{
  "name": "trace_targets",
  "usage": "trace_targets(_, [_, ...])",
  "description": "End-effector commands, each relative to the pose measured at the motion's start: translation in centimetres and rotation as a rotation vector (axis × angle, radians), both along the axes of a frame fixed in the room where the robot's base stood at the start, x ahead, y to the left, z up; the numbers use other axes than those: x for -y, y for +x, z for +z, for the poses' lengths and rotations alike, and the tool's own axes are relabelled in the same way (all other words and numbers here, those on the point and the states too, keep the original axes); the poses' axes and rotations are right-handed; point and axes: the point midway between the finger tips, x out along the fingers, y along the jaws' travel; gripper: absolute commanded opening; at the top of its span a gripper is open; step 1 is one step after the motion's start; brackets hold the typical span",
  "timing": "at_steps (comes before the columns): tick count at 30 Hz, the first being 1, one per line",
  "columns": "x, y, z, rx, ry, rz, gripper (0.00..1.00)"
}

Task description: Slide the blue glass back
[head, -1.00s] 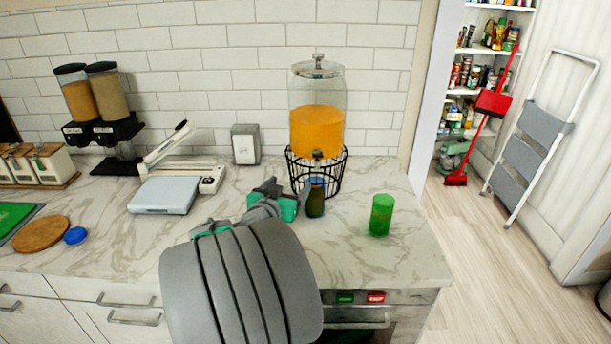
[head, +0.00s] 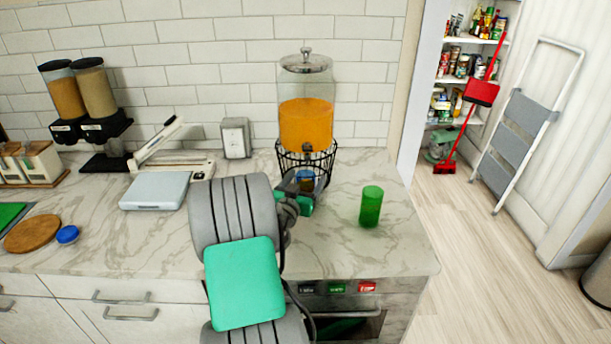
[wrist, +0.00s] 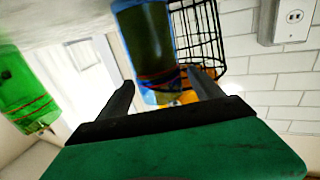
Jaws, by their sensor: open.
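The blue glass (head: 306,178) stands on the marble counter in front of the juice dispenser's wire stand; my gripper hides its lower part in the head view. In the wrist view the blue glass (wrist: 150,45) lies just ahead of and between my two dark fingers, with an olive-brown tint and red-orange bands near one end. My gripper (wrist: 161,88) is open, one finger to each side of the glass. I cannot tell whether a finger touches it. In the head view my gripper (head: 301,190) is at the glass, low over the counter.
A green glass (head: 371,206) stands to the right near the counter's end, and also shows in the wrist view (wrist: 25,90). The orange juice dispenser (head: 306,122) on its black wire stand (head: 322,160) is close behind. A scale (head: 155,190) is left.

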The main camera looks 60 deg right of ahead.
Motion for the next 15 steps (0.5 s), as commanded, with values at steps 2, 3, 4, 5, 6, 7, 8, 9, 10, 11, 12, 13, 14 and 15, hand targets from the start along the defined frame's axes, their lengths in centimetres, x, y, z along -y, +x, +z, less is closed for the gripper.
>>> trace_targets(2, [0.45, 0.04, 0.06, 0.000, 0.000, 0.000, 0.76])
trace_targets(3, [0.52, 0.08, 0.02, 0.000, 0.000, 0.001, 0.76])
trace_targets(4, [0.55, 0.10, 0.00, 0.000, -0.001, 0.001, 0.76])
trace_targets(5, [0.56, 0.11, -0.01, 0.000, -0.001, 0.001, 0.76])
trace_targets(6, [0.55, 0.11, -0.02, 0.000, -0.001, 0.001, 0.76])
trace_targets(7, [0.54, 0.11, -0.02, 0.000, -0.001, 0.001, 0.76])
trace_targets(8, [0.53, 0.11, -0.02, 0.000, -0.001, 0.001, 0.76])
trace_targets(9, [0.53, 0.11, -0.01, 0.000, -0.001, 0.001, 0.76])
trace_targets(10, [0.52, 0.10, -0.02, 0.000, 0.000, 0.001, 0.73])
trace_targets(11, [0.52, 0.10, -0.02, 0.000, 0.000, 0.001, 0.71])
trace_targets(12, [0.52, 0.10, -0.01, 0.000, 0.000, 0.001, 0.68])
trace_targets(13, [0.51, 0.10, -0.02, 0.000, 0.000, 0.001, 0.65])
trace_targets(14, [0.51, 0.10, -0.01, 0.000, 0.000, 0.001, 0.63])
trace_targets(15, [0.51, 0.10, -0.01, 0.000, 0.000, 0.001, 0.59])
